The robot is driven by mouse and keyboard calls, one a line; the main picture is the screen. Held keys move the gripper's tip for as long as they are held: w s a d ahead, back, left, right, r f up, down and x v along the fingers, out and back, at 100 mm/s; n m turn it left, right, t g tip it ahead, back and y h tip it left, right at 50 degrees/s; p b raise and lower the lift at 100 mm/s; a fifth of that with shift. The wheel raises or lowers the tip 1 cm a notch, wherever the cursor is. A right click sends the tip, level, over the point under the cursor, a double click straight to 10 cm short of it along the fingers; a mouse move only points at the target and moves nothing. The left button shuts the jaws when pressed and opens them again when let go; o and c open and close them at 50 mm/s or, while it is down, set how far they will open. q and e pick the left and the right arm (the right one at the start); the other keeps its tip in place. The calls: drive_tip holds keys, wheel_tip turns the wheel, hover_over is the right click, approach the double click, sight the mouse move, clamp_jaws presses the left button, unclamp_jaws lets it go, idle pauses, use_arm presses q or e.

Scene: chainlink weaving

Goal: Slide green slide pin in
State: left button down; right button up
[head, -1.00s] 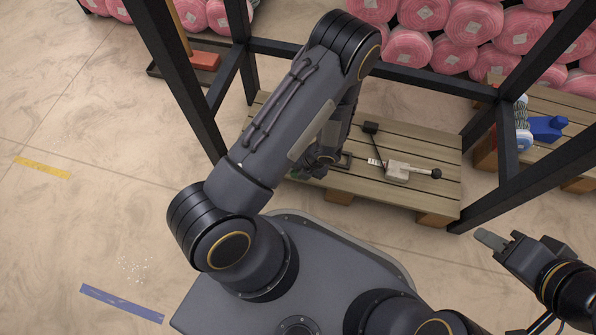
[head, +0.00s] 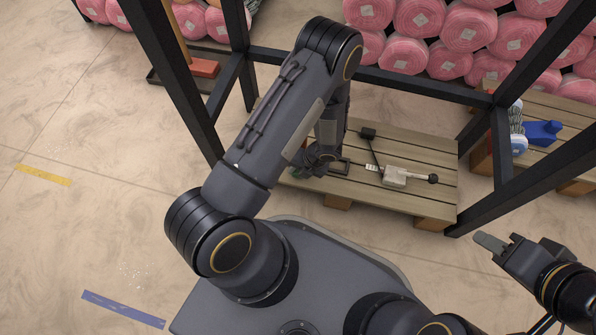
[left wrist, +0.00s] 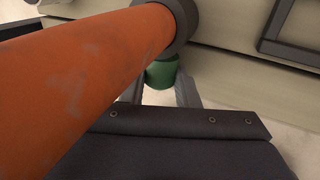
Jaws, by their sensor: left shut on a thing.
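The green slide pin (left wrist: 162,72) shows in the left wrist view as a short green cylinder between the fingertips of my left gripper (left wrist: 162,93), which is shut on it. An orange tube (left wrist: 85,75) with a grey collar crosses the left wrist view in front and hides part of the pin and fingers. In the head view my left gripper (head: 315,165) is low over the left part of the wooden pallet, mostly hidden by my arm. My right gripper (head: 500,244) is off to the right, away from the pallet; its finger gap is unclear.
On the wooden pallet (head: 405,210) lie a light grey tool with a dark knob (head: 395,176) and a dark frame-like part (head: 340,166). Black frame posts (head: 180,85) stand around it. Pink rolls (head: 405,50) are stacked behind. A blue bottle (head: 543,132) is at right.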

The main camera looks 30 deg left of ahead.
use_arm(q)
drive_tip(key=c, duration=1.4)
unclamp_jaws()
drive_tip(key=shift+w, duration=0.2)
drive_tip(key=shift+o, duration=0.2)
drive_tip(key=p+v, duration=0.4)
drive_tip(key=v, duration=0.3)
drive_tip(key=shift+r, duration=0.4)
drive_tip(key=shift+d, duration=0.1)
